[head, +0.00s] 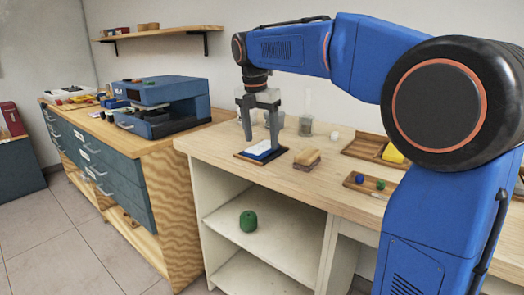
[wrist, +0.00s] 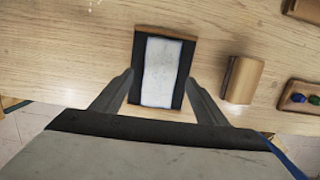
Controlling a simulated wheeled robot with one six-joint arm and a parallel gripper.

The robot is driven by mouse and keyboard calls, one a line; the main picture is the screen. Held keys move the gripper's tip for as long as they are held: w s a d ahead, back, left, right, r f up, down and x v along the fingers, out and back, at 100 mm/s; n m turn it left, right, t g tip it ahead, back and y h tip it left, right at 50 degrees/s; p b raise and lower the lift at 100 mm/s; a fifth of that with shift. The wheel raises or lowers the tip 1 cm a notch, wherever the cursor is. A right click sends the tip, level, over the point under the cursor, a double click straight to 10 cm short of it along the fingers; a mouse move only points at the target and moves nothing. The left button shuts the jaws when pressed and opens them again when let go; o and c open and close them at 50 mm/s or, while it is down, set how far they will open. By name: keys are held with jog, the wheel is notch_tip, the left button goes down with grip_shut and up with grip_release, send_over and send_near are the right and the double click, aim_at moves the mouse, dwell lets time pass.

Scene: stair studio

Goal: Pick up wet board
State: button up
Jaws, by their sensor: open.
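A small dark board with a wooden edge (head: 243,157) lies flat on the light wood bench top, and a pale white, marbled slab or sheet with a blue edge lies on it. I take this to be the wet board; wetness cannot be made out. In the wrist view the dark board (wrist: 142,75) is at the top middle, with the white piece (wrist: 162,70) along its centre. My gripper (head: 261,145) points down over it, open and empty. In the wrist view my gripper's fingers (wrist: 160,77) appear either side of the board. Contact cannot be told.
A wooden block (head: 306,160) sits close right of the board. A small tray (head: 366,184) with blue and green pieces is farther right. Clear glass containers (head: 306,122) stand behind. A blue machine (head: 160,105) is on the left cabinet. The bench's front edge is near.

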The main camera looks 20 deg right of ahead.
jog(key=shift+w+d+f, duration=0.1)
jog(key=shift+f, duration=1.05)
jog(key=c, duration=1.2)
jog(key=shift+o, duration=0.2)
